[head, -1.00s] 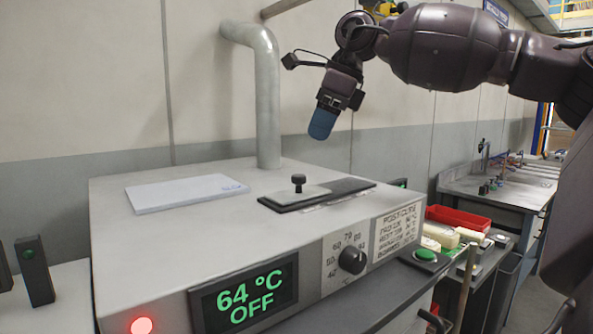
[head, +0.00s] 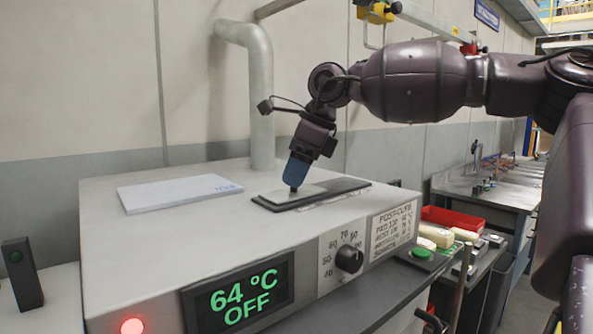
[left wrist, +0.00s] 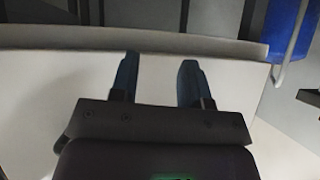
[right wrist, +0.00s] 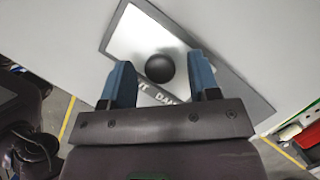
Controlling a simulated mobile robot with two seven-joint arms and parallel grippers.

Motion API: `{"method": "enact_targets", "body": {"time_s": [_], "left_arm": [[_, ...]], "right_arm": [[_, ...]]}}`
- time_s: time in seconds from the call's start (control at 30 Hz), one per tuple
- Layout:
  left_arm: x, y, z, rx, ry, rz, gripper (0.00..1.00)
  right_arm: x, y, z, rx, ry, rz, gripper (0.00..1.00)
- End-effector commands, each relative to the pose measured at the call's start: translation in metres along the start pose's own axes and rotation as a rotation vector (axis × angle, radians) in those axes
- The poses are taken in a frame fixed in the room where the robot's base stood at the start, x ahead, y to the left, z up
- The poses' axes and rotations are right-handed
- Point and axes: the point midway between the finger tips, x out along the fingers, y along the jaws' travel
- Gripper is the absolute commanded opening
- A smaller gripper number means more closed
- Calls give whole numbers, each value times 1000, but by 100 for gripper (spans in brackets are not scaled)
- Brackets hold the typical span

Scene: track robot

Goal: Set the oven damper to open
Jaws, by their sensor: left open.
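The oven damper (head: 345,186) is on the flat top of the white oven (head: 120,240). It has a light metal slide plate (right wrist: 135,40) on a dark base with partly hidden lettering, and a round black knob (right wrist: 159,68). My right gripper (head: 293,187) points down over the knob from above, hiding it in the head view. In the right wrist view its blue fingers are apart, one on each side of the knob, with gaps still showing. My left gripper (left wrist: 160,75) is open and empty; it shows only in the left wrist view.
A white pad (head: 180,192) lies on the oven top, left of the damper. A vertical grey pipe (head: 262,110) rises behind it. The oven front has a display reading 64 ºC OFF (head: 240,305) and a dial (head: 349,259). A red tray (head: 455,217) stands to the right.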

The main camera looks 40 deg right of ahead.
Motion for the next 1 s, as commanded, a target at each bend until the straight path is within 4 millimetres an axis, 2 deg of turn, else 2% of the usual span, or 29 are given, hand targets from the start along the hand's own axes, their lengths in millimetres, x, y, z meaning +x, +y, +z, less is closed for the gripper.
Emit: {"method": "enact_targets", "body": {"time_s": [0.03,0.3,0.37,0.57,0.9,1.0], "left_arm": [[0,0,2,0,-3,0,43],[-4,-1,10,-2,-20,-3,43],[-5,-1,12,-2,-22,-3,43],[-5,-1,10,-2,-21,-3,43],[-8,-2,-7,-1,1,-3,43],[-9,-3,-10,-1,4,-4,43]], "right_arm": [[0,0,0,0,0,0,48],[0,0,0,0,0,0,7],[0,0,0,0,0,0,0],[-3,-4,-3,2,-3,-1,0],[-27,-58,-52,3,-9,-3,0],[-30,-69,-62,1,-7,-3,0]]}}
